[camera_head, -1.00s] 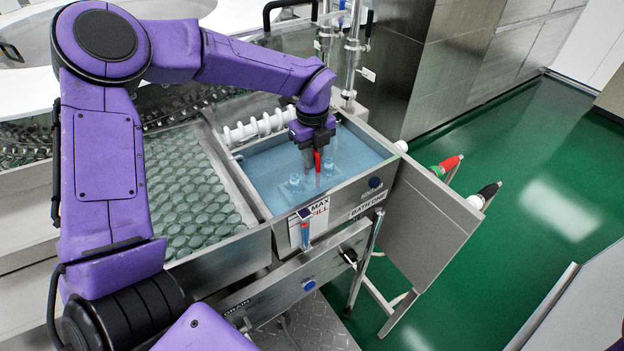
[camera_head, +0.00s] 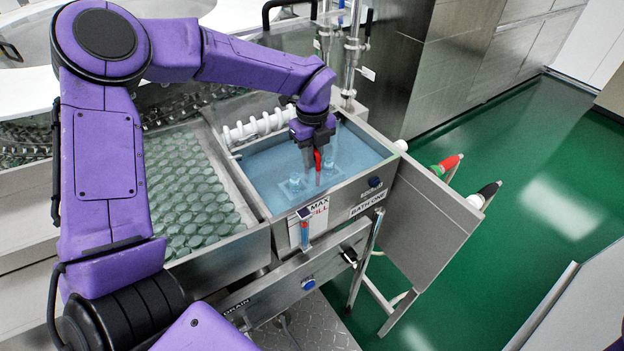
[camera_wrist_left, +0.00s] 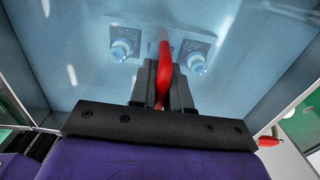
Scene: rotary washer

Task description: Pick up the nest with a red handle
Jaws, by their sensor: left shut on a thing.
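A red handle (camera_head: 317,159) stands upright in the bath of blue water (camera_head: 262,177). My left gripper (camera_head: 310,158) points down over the bath and is shut on the red handle. In the left wrist view the red handle (camera_wrist_left: 164,72) sits between the two dark fingers (camera_wrist_left: 163,85) of the gripper. The nest's clear fixtures show under the water on both sides of the handle, a left one (camera_wrist_left: 122,50) and a right one (camera_wrist_left: 196,62). The base of the nest is partly hidden by the gripper. My right gripper does not show.
A tray of several round glass pieces (camera_head: 190,190) adjoins on the left. The steel bath wall (camera_head: 345,193) surrounds the water. Red and black tipped handles (camera_head: 447,165) stick out at the right.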

